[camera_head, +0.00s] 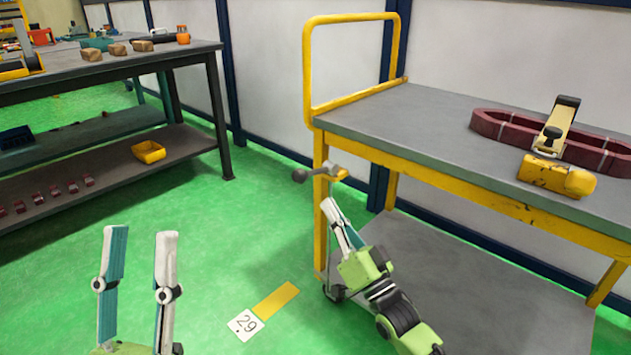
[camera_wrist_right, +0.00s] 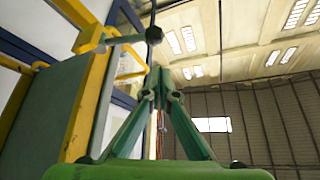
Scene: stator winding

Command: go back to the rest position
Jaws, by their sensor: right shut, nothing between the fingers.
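My left gripper (camera_head: 141,236) is at the lower left of the head view, its two fingers upright and well apart with nothing between them. My right gripper (camera_head: 331,204) is in front of the yellow-framed cart (camera_head: 455,170), pointing up and left, with its fingers together and empty. In the right wrist view its fingertips (camera_wrist_right: 160,76) meet in a point, with nothing held. A dark ball on a rod (camera_head: 301,176) sticks out from the cart's near corner, just above the right fingertips in the head view. I cannot tell the exact gap between them.
On the cart top lie a dark red oval ring (camera_head: 489,122) and a yellow-and-cream tool (camera_head: 558,177). A dark workbench (camera_head: 112,66) with shelves stands at the left, a yellow bin (camera_head: 148,152) on its lower shelf.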

